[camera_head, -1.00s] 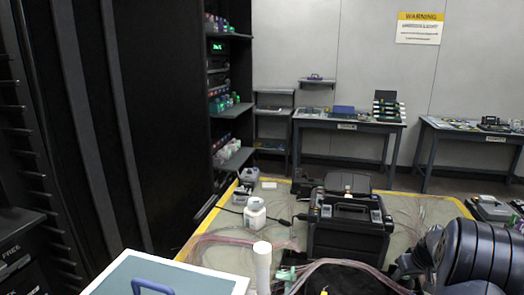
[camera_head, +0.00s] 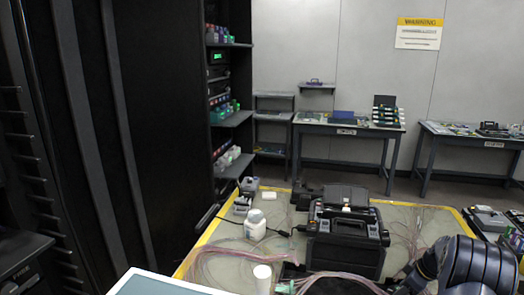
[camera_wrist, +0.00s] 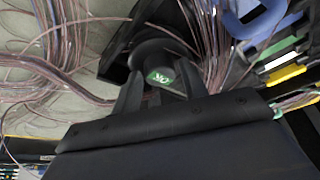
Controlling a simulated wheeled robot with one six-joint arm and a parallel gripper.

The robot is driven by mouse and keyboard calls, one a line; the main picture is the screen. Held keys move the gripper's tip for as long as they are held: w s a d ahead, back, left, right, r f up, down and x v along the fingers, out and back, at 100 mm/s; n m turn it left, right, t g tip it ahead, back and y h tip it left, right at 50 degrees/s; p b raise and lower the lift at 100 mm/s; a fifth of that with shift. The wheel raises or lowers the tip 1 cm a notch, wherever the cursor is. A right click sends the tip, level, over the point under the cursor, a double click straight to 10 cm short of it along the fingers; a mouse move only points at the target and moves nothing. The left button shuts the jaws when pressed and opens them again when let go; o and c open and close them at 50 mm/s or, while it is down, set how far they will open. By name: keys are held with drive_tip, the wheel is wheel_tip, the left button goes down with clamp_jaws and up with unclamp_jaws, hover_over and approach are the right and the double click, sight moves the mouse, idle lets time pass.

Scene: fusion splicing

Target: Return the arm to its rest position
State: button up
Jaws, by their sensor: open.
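My arm (camera_head: 478,265) shows as dark rounded links at the lower right of the head view, beside the workbench. My gripper (camera_wrist: 160,92) shows in the wrist view, with two dark fingers apart. Between and beyond them is a dark rounded part with a green label reading "OK"; I cannot tell whether they touch it. The black fusion splicer (camera_head: 345,240) stands on the bench in the head view, left of my arm. The gripper's tips cannot be made out in the head view.
The yellow-edged bench (camera_head: 225,255) carries a white bottle (camera_head: 255,226), a white cylinder (camera_head: 262,279) and loose pinkish fibres (camera_head: 335,284). Fibres also lie around my gripper in the wrist view (camera_wrist: 70,50). A tall black rack (camera_head: 130,130) stands at left. Side tables line the back wall.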

drive_tip(key=n+p, duration=0.2)
drive_tip(key=p, duration=0.1)
drive_tip(key=shift+r+n+g+y, duration=0.2)
drive_tip(key=shift+n+g+y, duration=0.1)
drive_tip(key=shift+g, duration=0.1)
drive_tip(key=shift+w+f+n+g+p, duration=0.15)
drive_tip(key=shift+n+g+p, duration=0.15)
drive_tip(key=shift+n+p, duration=0.45)
